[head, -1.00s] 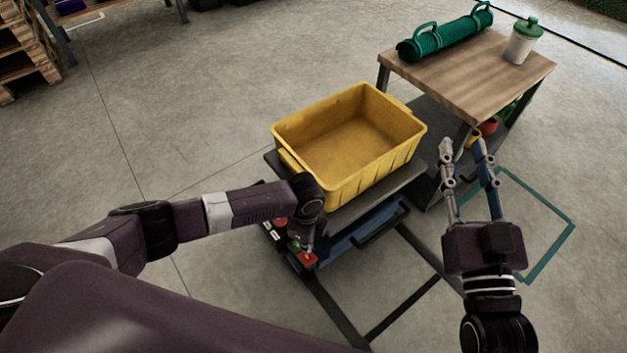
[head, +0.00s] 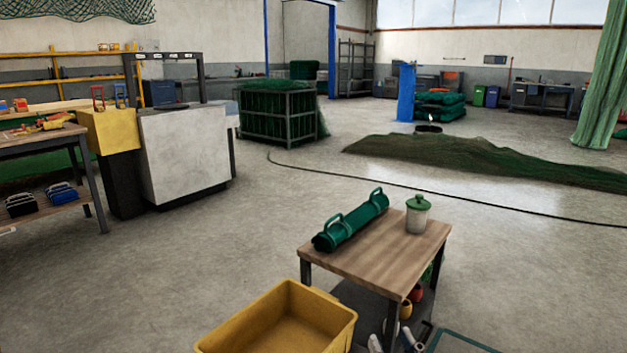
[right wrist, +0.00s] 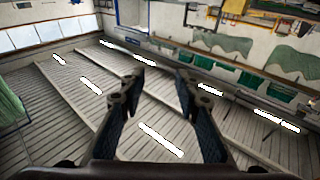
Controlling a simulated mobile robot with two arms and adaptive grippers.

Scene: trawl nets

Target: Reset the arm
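My right gripper (head: 394,341) shows only by its fingertips at the bottom edge of the head view, in front of the small wooden table. In the right wrist view the two fingers of this gripper (right wrist: 161,78) stand apart with nothing between them. The wrist camera looks toward the ceiling, with bright strip lights behind the fingers. My left arm and left gripper are outside the head view.
A yellow bin (head: 283,318) stands at the bottom of the head view, left of the wooden table (head: 372,254). A green roll (head: 350,220) and a lidded jar (head: 417,214) are on the table. Open floor lies behind, with a net heap (head: 480,158) farther back.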

